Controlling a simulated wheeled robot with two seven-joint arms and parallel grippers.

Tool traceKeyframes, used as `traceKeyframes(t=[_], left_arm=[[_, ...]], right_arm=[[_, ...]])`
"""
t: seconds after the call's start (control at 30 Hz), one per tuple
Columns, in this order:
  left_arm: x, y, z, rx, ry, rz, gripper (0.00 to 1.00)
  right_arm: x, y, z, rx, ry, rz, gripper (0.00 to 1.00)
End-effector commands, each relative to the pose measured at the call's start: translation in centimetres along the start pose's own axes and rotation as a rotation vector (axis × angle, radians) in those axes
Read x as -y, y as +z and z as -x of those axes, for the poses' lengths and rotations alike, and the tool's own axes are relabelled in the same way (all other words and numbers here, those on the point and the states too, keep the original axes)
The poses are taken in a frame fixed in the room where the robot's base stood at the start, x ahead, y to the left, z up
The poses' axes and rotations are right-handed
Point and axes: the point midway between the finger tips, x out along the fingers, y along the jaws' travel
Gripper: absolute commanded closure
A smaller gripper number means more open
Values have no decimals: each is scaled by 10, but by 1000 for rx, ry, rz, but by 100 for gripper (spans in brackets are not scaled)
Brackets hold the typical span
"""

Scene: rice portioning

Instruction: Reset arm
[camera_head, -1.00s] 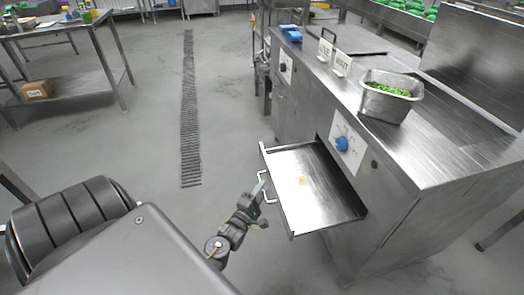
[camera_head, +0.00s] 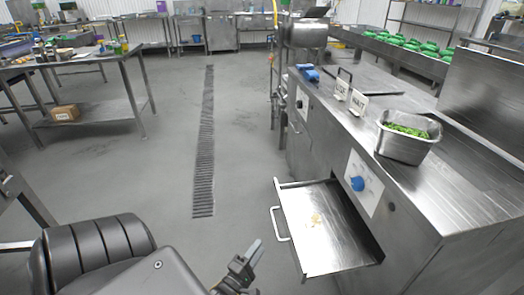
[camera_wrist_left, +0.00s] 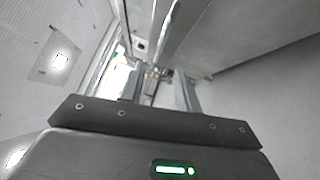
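My left gripper (camera_head: 250,262) is low in the head view, left of the pulled-out drawer and apart from its handle (camera_head: 279,224). In the left wrist view its two fingers (camera_wrist_left: 160,90) stand apart with nothing between them. The metal drawer (camera_head: 335,252) sticks out of the steel counter front, with a small yellowish bit (camera_head: 316,219) on its bottom. My right gripper is not in view.
A steel table (camera_head: 95,62) stands at the far left. The floor between is clear, with a drain grate (camera_head: 204,150).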

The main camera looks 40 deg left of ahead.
Motion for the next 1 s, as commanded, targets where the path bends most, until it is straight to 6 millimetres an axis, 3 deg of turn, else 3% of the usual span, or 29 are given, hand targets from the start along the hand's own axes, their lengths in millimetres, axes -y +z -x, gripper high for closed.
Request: traceKeyframes(t=[0.27, 0.37, 0.47, 0.53, 0.67, 0.8, 0.9, 1.0], left_arm=[[0, 0, 0, 0, -1, -1, 67], [9, 2, 2, 2, -38, -34, 67], [41, 9, 11, 18, -162, -155, 67], [77, 16, 27, 59, -304, -302, 67], [154, 31, 89, 253, -622, -667, 67], [213, 32, 184, 611, -905, -1060, 67], [232, 22, 250, 898, -1030, -1278, 67], [238, 9, 304, 1154, -1101, -1424, 67]], right_arm=[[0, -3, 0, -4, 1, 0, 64], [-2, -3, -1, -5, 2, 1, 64], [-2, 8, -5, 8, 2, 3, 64], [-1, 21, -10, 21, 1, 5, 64], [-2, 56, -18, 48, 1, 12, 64], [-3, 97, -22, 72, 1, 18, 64], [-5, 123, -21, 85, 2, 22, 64], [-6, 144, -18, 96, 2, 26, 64]])
